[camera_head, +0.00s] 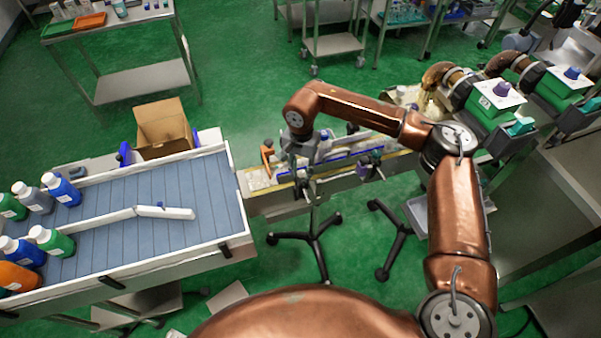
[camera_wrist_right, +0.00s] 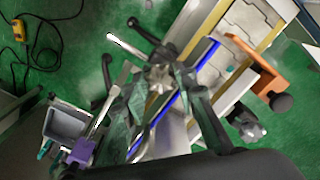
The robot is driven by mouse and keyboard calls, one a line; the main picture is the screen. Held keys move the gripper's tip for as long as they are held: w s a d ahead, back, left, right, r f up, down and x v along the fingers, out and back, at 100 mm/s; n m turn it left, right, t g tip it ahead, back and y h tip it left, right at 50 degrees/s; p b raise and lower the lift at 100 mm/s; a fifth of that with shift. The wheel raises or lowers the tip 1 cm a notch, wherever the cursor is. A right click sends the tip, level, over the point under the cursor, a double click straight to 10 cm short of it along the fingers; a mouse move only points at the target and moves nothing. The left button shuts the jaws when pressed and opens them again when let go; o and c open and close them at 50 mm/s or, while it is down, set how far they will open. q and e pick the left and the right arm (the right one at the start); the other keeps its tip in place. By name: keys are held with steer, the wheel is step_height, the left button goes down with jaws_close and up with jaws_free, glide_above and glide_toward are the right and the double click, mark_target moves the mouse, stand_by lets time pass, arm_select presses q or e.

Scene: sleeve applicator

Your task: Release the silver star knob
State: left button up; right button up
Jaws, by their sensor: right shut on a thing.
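The silver star knob (camera_wrist_right: 157,78) shows in the right wrist view, between the fingers of my right gripper (camera_wrist_right: 160,95). The fingers are shut on it and hide part of it. In the head view my right gripper (camera_head: 302,168) reaches down over the stand beside the narrow conveyor, and the knob is too small and covered to make out there. My left gripper is in neither view.
An orange bracket with a black knob (camera_wrist_right: 272,85) sits on the narrow conveyor (camera_head: 275,200) close by. Black-legged stands (camera_head: 315,243) rise from the green floor. A wide blue-grey conveyor (camera_head: 100,235) with several bottles lies left. A cardboard box (camera_head: 163,128) stands behind it.

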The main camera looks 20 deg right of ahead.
mark_target(302, 174)
steer(key=n+b, duration=0.2)
steer(key=n, duration=0.3)
steer(key=shift+d+f+n+b, duration=0.1)
steer(key=shift+n+b, duration=0.2)
steer(key=shift+b, duration=0.1)
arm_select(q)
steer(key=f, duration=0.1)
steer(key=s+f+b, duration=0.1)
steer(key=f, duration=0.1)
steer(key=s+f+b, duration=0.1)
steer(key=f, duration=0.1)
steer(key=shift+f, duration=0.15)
arm_select(e)
steer(key=n, duration=0.5)
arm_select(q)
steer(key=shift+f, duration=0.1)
arm_select(e)
steer(key=shift+n, duration=0.3)
steer(key=o, duration=1.2)
steer(key=shift+c, duration=0.2)
steer(key=shift+r, duration=0.35)
step_height(302, 174, up, 12)
steer(key=shift+f, duration=0.25)
